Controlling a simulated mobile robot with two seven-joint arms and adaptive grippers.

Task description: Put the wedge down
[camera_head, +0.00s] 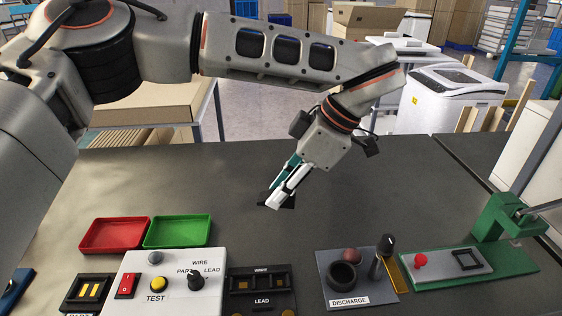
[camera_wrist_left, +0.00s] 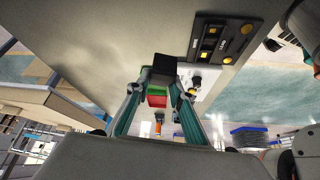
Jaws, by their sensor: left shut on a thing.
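My left gripper (camera_head: 281,187) reaches in over the middle of the table, fingers pointing down and to the left. It is shut on the wedge (camera_head: 290,203), a small black piece that shows at both sides of the fingertips. In the left wrist view the wedge (camera_wrist_left: 163,67) is a dark block at the ends of the fingers (camera_wrist_left: 157,92). The fingers hide part of the wedge in the head view. I cannot tell whether it touches the tabletop (camera_head: 390,200). My right gripper is not in view.
Along the near side stand a red tray (camera_head: 114,234), a green tray (camera_head: 178,231), a white test box (camera_head: 150,275), a black LEAD panel (camera_head: 262,288), a DISCHARGE panel (camera_head: 350,285) and a green press (camera_head: 500,225). The tabletop around the gripper is clear.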

